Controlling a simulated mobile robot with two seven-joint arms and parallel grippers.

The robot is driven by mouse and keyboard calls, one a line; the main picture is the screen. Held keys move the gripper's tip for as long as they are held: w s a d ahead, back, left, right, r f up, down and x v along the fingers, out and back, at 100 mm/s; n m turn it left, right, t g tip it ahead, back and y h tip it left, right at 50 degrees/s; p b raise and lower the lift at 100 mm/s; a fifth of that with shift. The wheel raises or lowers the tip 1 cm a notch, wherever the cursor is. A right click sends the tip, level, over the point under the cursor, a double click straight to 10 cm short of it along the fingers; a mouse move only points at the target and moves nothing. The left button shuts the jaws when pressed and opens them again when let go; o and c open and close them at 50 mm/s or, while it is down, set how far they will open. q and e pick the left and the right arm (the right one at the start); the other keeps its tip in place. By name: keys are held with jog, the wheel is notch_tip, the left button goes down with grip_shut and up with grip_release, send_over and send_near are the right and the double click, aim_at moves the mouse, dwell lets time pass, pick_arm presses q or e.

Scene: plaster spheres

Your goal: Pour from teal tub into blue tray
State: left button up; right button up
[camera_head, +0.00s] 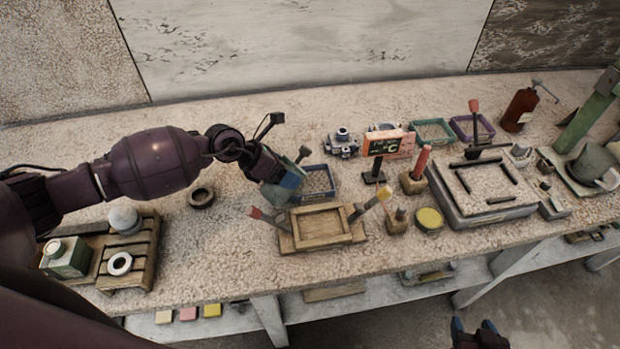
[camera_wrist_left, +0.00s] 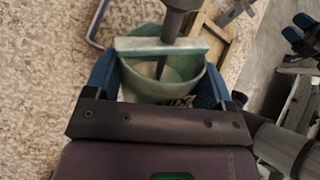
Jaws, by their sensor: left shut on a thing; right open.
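My left gripper (camera_head: 284,182) is shut on the teal tub (camera_head: 292,178), beside the left end of the blue tray (camera_head: 333,197). In the left wrist view the tub (camera_wrist_left: 140,82) sits between the blue fingers of my left gripper (camera_wrist_left: 158,85). A grey rod with a pale teal crossbar (camera_wrist_left: 138,45) shows over the tub's mouth; I cannot tell whether they are joined to it. The tub's contents are not clear. The tray has a speckled floor and is partly hidden by the tub. My right gripper (camera_head: 474,332) is open and empty, in front of the bench.
A wooden frame (camera_head: 321,226) with upright tools lies just in front of the tray. A grey camera (camera_head: 343,143) and an orange box (camera_head: 389,144) stand behind right. A dark ring (camera_head: 201,196) lies to the left. Bench between ring and tub is clear.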

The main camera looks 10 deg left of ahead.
pick_arm(q)
jog(key=shift+r, duration=0.15)
dwell(0.3)
jog(key=shift+p, duration=0.3)
jog(key=shift+d, duration=0.1)
jog(key=shift+w+r+y+p, duration=0.1)
jog(key=shift+y+p, duration=0.2)
jog(key=shift+p, duration=0.05)
jog(key=shift+g+p, duration=0.3)
jog(key=shift+g, duration=0.1)
jog(key=shift+w+d+r+g+y+p, duration=0.2)
jog(key=shift+r+g+y+p, duration=0.25)
jog(key=shift+p, duration=0.45)
dwell(1.3)
jog(key=shift+w+n+g+y, duration=0.1)
jog(key=shift+n+g+y, duration=0.2)
jog(key=shift+g+y, duration=0.05)
dwell(0.9)
jog(key=shift+w+d+r, duration=0.1)
jog(key=shift+d, duration=0.05)
